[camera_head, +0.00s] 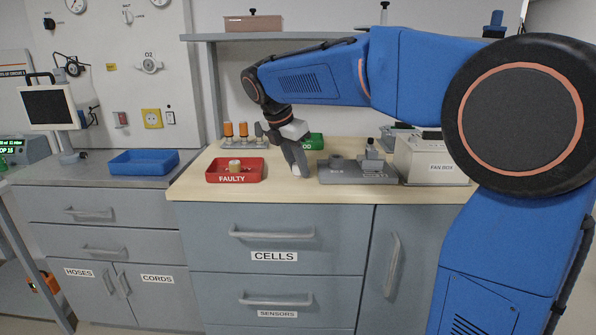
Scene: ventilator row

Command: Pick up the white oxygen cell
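My gripper (298,171) points down at the wooden bench top, between the red tray and the grey fixture. A small white thing (296,170) shows at its fingertips, low near the bench top; it may be the white oxygen cell, but it is too small and too covered to be sure. I cannot tell whether the fingers are closed on it. A red tray marked FAULTY (234,179) stands to the left with a tan and brown piece (235,165) in it. A green tray (314,142) is partly hidden behind my gripper.
A rack with orange-topped cells (243,130) stands behind the red tray. A grey fixture (357,174) and a white FAV BOX (433,160) are to the right. A blue tray (144,162) sits on the left counter. The bench's front strip is clear.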

